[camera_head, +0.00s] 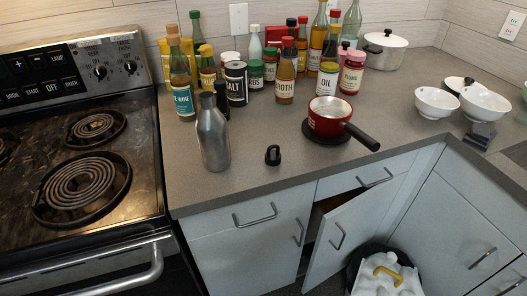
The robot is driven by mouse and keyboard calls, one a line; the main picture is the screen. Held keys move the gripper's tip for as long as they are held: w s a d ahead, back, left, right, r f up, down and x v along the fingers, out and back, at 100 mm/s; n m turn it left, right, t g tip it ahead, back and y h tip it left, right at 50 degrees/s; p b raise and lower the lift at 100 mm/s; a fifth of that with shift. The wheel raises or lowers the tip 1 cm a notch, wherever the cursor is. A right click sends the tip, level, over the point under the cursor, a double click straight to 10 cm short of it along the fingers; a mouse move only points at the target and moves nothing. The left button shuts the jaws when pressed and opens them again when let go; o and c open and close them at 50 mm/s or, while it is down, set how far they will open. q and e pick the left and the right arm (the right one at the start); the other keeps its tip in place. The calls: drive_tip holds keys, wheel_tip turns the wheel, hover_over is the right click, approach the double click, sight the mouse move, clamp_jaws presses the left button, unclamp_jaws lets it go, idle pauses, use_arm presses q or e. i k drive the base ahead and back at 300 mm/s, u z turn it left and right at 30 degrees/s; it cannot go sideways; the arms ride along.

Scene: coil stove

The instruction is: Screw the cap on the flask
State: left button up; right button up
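The flask (212,142) is a grey metal bottle standing upright on the counter, near the front edge and just right of the stove. Its narrow neck points up; the opening is too small to make out clearly. A small black cap with a loop (272,155) sits apart from it on the counter, a short way to the right and close to the front edge. Neither of my grippers is in view, and nothing is touching the flask or the cap.
A coil stove (85,185) adjoins the counter (240,180) at left. Bottles and jars crowd behind the flask. A red saucepan (328,118) stands right of the cap, handle toward the front. White bowls (437,102) are farther right. A cabinet door (340,235) below is ajar.

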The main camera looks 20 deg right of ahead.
sight(212, 127)
drive_tip(key=k, duration=1.35)
drive_tip(key=u, duration=0.6)
drive_tip(key=i, duration=1.3)
drive_tip(key=z, duration=0.6)
